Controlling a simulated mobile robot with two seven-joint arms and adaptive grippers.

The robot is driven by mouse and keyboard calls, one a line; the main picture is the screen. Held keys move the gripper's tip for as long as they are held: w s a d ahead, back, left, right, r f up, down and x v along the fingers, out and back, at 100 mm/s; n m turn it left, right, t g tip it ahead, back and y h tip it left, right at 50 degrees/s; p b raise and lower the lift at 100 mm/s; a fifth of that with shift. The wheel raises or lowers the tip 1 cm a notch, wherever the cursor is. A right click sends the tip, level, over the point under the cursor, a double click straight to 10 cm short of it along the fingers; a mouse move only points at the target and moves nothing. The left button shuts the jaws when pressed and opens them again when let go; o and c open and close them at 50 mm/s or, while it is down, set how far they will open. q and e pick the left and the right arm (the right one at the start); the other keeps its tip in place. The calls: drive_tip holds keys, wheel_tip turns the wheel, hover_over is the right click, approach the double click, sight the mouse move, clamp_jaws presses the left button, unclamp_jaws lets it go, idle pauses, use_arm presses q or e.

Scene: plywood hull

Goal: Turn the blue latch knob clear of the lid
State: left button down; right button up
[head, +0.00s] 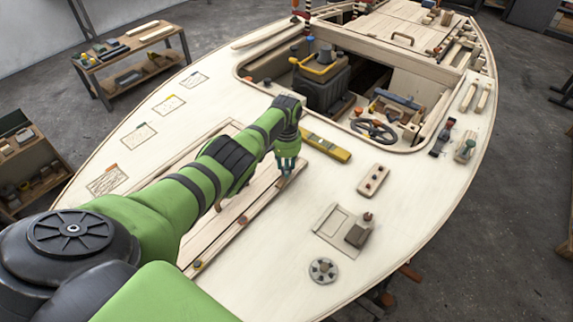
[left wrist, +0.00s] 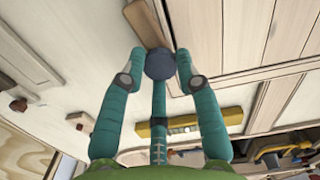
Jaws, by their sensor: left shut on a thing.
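The blue latch knob (left wrist: 160,64) sits between my left fingertips in the left wrist view. A brown wooden latch bar (left wrist: 146,22) runs from under it toward the upper left, beside the edge of the pale planked lid (left wrist: 222,32). Whether the bar still overlaps the lid edge is hard to tell. My left gripper (left wrist: 158,78) is shut on the knob, with a finger at each side. In the head view the left gripper (head: 287,166) reaches down at the far end of the lid (head: 210,222) and hides the knob. My right gripper is not seen.
A yellow level (head: 325,147) lies on the deck close beyond my left gripper. A hatch plate with a dark block (head: 356,235), a peg board (head: 373,180) and a round fitting (head: 323,270) are to the right. The open cockpit (head: 365,75) lies beyond.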

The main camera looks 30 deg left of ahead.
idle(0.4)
use_arm(q)
drive_tip(key=c, duration=0.9)
unclamp_jaws()
drive_tip(key=shift+w+r, duration=0.1)
drive_tip(key=shift+r, duration=0.4)
wheel_tip(320, 180, up, 11)
drive_tip(key=shift+f, duration=0.1)
